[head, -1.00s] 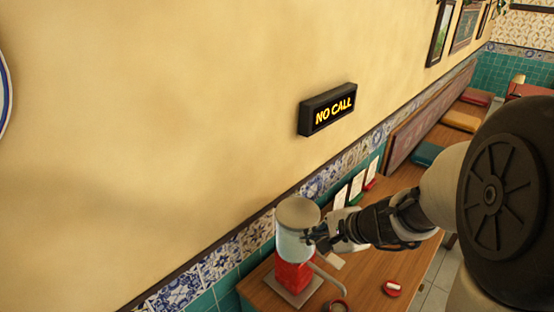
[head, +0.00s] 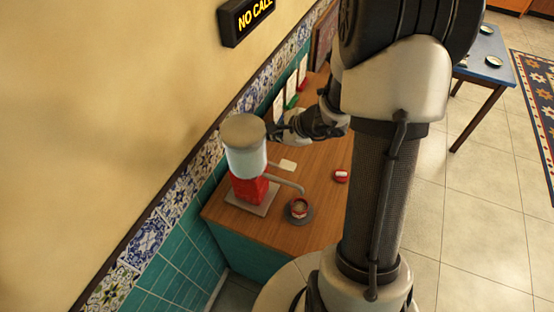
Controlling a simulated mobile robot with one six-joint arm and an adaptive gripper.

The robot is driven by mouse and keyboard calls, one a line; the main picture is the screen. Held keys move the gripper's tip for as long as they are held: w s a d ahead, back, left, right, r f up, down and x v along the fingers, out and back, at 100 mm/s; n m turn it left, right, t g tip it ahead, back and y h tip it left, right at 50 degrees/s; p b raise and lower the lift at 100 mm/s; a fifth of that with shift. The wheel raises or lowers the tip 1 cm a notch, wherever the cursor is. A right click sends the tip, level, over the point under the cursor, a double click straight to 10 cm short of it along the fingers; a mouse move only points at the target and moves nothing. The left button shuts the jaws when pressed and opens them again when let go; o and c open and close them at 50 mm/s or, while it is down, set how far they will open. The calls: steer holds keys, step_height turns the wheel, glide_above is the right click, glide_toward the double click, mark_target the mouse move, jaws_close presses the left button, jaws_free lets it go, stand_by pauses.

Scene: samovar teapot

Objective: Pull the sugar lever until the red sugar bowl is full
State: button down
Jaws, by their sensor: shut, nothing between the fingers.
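The sugar dispenser (head: 247,162) stands on the wooden counter by the tiled wall, with a grey lid, a pale clear cylinder and a red lower body. A grey spout arm (head: 288,185) reaches right from it. A pale flat paddle (head: 287,165), which looks like the lever, sticks out above the spout.
A small red item with a white top (head: 341,176) lies on the counter (head: 318,158) to the right. White cards (head: 290,88) lean along the wall. My arm covers the counter's right side. A blue table (head: 487,58) stands farther right.

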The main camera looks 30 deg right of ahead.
steer(key=shift+s, duration=0.1)
steer(key=b, duration=0.5)
glide_above(278, 165)
step_height(278, 165, down, 7)
steer(key=shift+a+f, duration=0.1)
steer(key=shift+a, duration=0.05)
steer(key=shift+f+b, duration=0.75)
steer(key=shift+b, duration=0.25)
steer(key=shift+f, duration=0.1)
stand_by(0.3)
steer(key=shift+f+b, duration=0.35)
steer(key=shift+b, duration=0.4)
steer(key=shift+s+f+b, duration=0.15)
steer(key=shift+f+b, duration=1.3)
steer(key=shift+b, duration=0.3)
stand_by(1.2)
steer(key=shift+r, duration=0.2)
steer(key=shift+w+r+p, duration=0.2)
steer(key=shift+r+p, duration=1.05)
steer(key=shift+r, duration=0.5)
